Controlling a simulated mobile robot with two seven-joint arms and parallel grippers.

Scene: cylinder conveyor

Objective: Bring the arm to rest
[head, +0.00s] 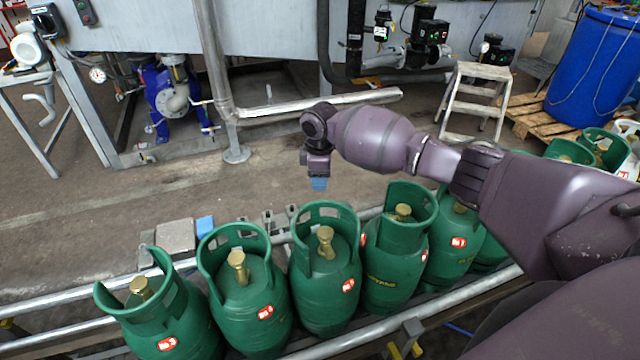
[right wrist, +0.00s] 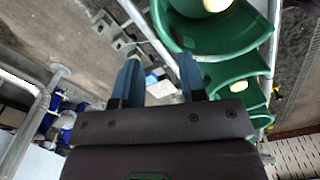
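My right arm reaches in from the right over the row of cylinders. Its gripper (head: 319,184) hangs pointing down, beyond the row and above the floor behind the conveyor. In the right wrist view the two blue-tipped fingers (right wrist: 160,78) stand apart with nothing between them, so it is open and empty. Green gas cylinders with brass valves, such as this one (head: 327,285), stand upright in a row on the conveyor. Their green collars (right wrist: 232,68) also show beside the fingers in the right wrist view. My left gripper is in neither view.
The conveyor has metal rails (head: 70,297) along its sides. Behind it are a pipe post (head: 213,70), a blue pump (head: 165,100), a step stool (head: 475,100) and a blue barrel (head: 592,70) on a wooden pallet (head: 535,118). The floor strip behind the conveyor is mostly clear.

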